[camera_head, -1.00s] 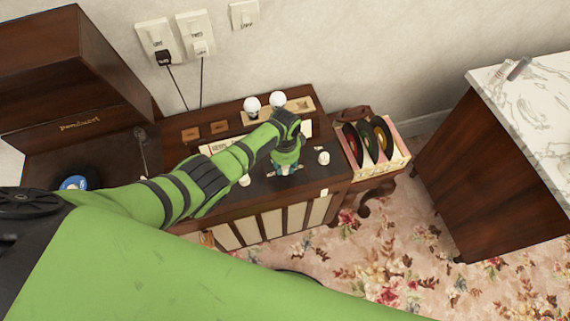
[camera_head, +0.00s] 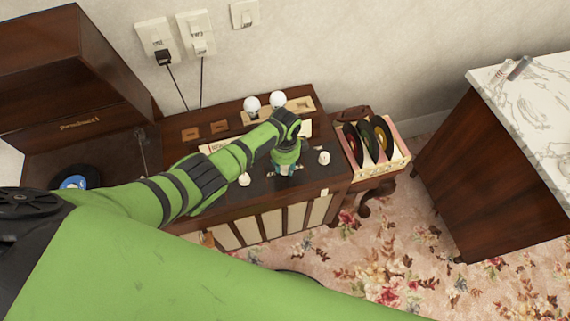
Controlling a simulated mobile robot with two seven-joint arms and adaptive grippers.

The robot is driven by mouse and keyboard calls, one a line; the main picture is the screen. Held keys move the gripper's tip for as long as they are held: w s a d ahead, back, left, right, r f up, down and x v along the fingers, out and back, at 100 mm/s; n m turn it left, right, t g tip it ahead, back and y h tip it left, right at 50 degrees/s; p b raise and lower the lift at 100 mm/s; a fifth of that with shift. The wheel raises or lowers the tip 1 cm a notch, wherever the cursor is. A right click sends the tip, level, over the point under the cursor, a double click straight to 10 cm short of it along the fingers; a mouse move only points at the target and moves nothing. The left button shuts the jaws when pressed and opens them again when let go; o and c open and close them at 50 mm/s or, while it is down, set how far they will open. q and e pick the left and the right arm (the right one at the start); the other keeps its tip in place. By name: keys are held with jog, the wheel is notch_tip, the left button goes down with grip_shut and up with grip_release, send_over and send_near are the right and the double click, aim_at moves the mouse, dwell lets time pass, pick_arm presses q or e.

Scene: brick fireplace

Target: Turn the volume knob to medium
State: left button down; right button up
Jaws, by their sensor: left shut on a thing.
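The wooden radio cabinet (camera_head: 330,181) has a dark top panel with a row of knobs. A white knob (camera_head: 323,157) shows to the right of my left gripper, and another white knob (camera_head: 244,179) shows to its left. My left gripper (camera_head: 286,170) points down at the panel between these two knobs. It is shut on a knob there, which the gripper mostly hides. I cannot read the knob's marks or its setting. My right gripper is not in view.
Two white bulbs (camera_head: 252,104) stand in a wooden tray behind the panel. A record player (camera_head: 75,182) with a raised lid is at the left. A crate of records (camera_head: 401,160) stands to the right. A marble-topped cabinet (camera_head: 530,110) is at the far right.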

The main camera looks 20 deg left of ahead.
pick_arm(q)
jog(key=shift+s, duration=0.1)
jog(key=c, duration=0.9)
grip_release()
jog(key=shift+r, duration=0.55)
notch_tip(320, 180, up, 11)
jog(key=shift+f, duration=0.1)
